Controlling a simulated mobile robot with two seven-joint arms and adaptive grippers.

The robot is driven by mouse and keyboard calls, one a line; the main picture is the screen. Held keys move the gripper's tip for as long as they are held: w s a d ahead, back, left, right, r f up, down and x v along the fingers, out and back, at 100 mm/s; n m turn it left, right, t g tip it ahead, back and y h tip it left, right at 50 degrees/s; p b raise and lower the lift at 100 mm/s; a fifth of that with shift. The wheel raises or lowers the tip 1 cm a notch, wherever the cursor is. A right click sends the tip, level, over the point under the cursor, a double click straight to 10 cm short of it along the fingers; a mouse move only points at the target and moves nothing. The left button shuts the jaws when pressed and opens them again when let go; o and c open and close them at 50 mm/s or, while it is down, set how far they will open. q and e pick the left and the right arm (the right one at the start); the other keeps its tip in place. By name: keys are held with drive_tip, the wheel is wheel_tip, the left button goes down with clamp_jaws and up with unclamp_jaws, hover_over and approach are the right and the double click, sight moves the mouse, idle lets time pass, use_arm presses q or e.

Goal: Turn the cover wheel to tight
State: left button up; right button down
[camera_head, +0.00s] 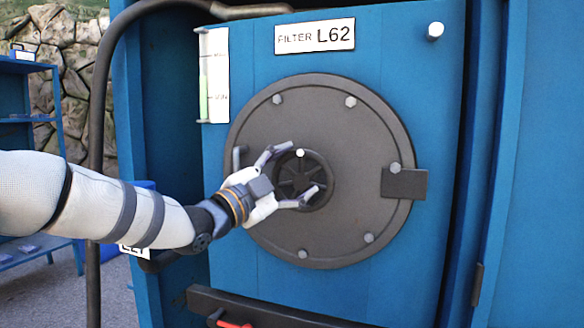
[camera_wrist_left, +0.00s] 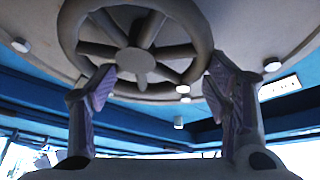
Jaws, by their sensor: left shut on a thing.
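The cover wheel (camera_head: 325,175) is a small dark spoked handwheel at the middle of a round grey cover (camera_head: 365,125). A small white marker (camera_head: 300,153) shows at the wheel's upper edge. My left gripper (camera_head: 298,170) reaches in from the left with its fingers spread across the wheel, shut on it. In the left wrist view, the wheel (camera_wrist_left: 135,62) with its spokes and hub shows above and between the two fingers of my left gripper (camera_wrist_left: 160,88); the exact finger contact is hard to see. My right gripper is not in view.
Bolts ring the cover on a blue cabinet (camera_head: 400,60). A dark block (camera_head: 404,183) sits at the cover's right edge. A gauge (camera_head: 214,75) and a FILTER L62 sign (camera_head: 315,36) are above. A dark hose (camera_head: 99,110) runs down the left, by a blue shelf (camera_head: 30,65).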

use_arm(q)
drive_tip(key=shift+o, duration=0.2)
drive_tip(key=shift+s+d+f, duration=0.2)
drive_tip(key=shift+d+f, duration=0.4)
drive_tip(key=shift+f, duration=0.25)
drive_tip(key=o, duration=1.4)
drive_tip(key=shift+w+d, duration=0.2)
drive_tip(key=shift+d, duration=0.15)
drive_tip(key=shift+c, duration=0.2)
drive_tip(key=shift+s+a, duration=0.15)
drive_tip(key=shift+a, duration=0.1)
drive_tip(key=v, duration=1.1)
drive_tip(key=shift+s+a+r, duration=0.25)
drive_tip(key=shift+a+r, duration=0.05)
drive_tip(key=shift+a, duration=0.1)
